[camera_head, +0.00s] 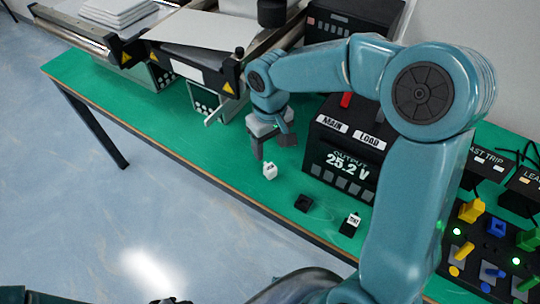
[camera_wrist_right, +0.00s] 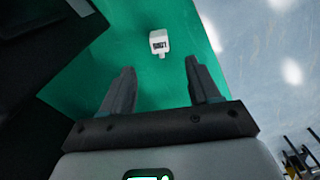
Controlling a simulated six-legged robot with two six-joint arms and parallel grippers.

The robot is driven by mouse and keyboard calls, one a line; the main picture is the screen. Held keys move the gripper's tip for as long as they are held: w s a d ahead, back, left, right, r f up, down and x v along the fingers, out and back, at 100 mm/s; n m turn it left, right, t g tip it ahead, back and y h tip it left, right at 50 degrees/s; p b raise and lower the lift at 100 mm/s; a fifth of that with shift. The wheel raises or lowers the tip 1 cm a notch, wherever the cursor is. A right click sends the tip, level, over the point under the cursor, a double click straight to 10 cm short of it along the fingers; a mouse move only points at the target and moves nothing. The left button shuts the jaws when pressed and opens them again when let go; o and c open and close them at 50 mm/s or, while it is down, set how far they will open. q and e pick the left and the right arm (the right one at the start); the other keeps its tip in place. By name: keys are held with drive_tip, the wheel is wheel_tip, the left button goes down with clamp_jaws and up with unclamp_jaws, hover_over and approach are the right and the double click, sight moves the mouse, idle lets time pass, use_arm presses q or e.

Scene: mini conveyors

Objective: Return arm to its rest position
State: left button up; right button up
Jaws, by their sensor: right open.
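My right arm reaches across the head view from the lower right, bent high over the green table (camera_head: 185,135). Its right gripper (camera_head: 272,146) hangs above the table beside the power supply box (camera_head: 325,152), which reads 25.2 V. The gripper is open, and its two fingers (camera_wrist_right: 160,70) are apart with nothing between them in the wrist view. My left gripper cannot be made out.
Mini conveyors (camera_head: 205,65) stand at the back left. A black block (camera_head: 304,203) and a black piece with a white labelled top (camera_head: 350,225) lie near the front edge. A switch panel (camera_head: 490,250) with coloured levers is at right. The left table stretch is clear.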

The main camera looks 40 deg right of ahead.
wheel_tip(320, 180, up, 2)
drive_tip(key=shift+r, duration=0.1)
idle(0.4)
drive_tip(key=shift+s, duration=0.1)
